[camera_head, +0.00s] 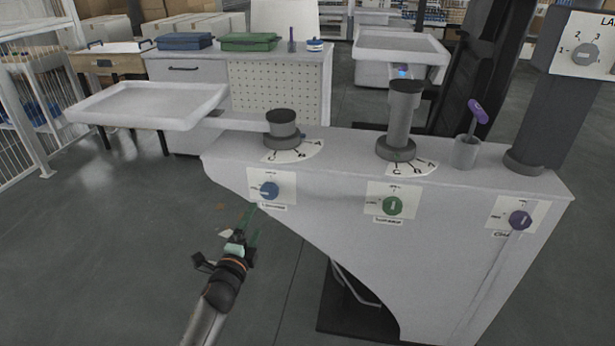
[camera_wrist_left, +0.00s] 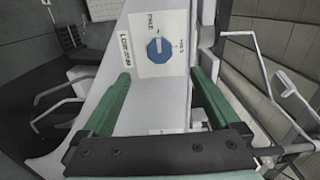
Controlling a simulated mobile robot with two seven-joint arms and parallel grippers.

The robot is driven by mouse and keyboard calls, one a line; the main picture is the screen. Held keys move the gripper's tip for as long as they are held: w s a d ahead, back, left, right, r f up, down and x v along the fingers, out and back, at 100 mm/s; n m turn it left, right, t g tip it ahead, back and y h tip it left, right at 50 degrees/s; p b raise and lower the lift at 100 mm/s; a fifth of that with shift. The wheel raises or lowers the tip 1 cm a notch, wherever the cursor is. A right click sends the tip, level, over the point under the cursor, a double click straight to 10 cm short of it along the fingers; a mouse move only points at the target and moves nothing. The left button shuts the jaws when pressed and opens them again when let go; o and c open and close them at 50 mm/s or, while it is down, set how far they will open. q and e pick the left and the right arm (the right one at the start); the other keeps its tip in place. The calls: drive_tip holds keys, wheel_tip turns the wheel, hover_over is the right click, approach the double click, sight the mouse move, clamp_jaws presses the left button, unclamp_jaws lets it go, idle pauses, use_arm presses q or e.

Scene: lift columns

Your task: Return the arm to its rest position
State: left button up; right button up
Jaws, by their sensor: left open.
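My left gripper (camera_head: 246,232) with green fingers is low in front of the console (camera_head: 330,235) in the head view, below the blue knob (camera_head: 269,190). In the left wrist view the fingers (camera_wrist_left: 164,90) are apart with nothing between them. The blue knob shows beyond the fingertips on a white label plate (camera_wrist_left: 159,50), clear of the fingers. A green knob (camera_head: 392,206) and a purple knob (camera_head: 520,221) are farther right on the console front. My right gripper is not in view.
Grey floor (camera_head: 110,250) lies open at left. A white wire fence (camera_head: 25,115) is at far left.

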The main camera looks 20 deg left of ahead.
use_arm(q)
drive_tip(key=s+d+f+n+g+h, duration=0.35)
drive_tip(key=s+d+f+n, duration=0.3)
drive_tip(key=s+d, duration=0.5)
drive_tip(key=s+d+f+n+g+h, duration=0.3)
drive_tip(key=s+d+f+n+g, duration=0.4)
drive_tip(key=s+d, duration=0.5)
drive_tip(key=s+a+r+t+p, duration=0.2)
drive_tip(key=r+p, duration=0.7)
drive_tip(key=p, duration=0.5)
drive_tip(key=shift+s+a+r, duration=0.2)
drive_tip(key=shift+s+a, duration=0.3)
drive_tip(key=shift+s, duration=0.6)
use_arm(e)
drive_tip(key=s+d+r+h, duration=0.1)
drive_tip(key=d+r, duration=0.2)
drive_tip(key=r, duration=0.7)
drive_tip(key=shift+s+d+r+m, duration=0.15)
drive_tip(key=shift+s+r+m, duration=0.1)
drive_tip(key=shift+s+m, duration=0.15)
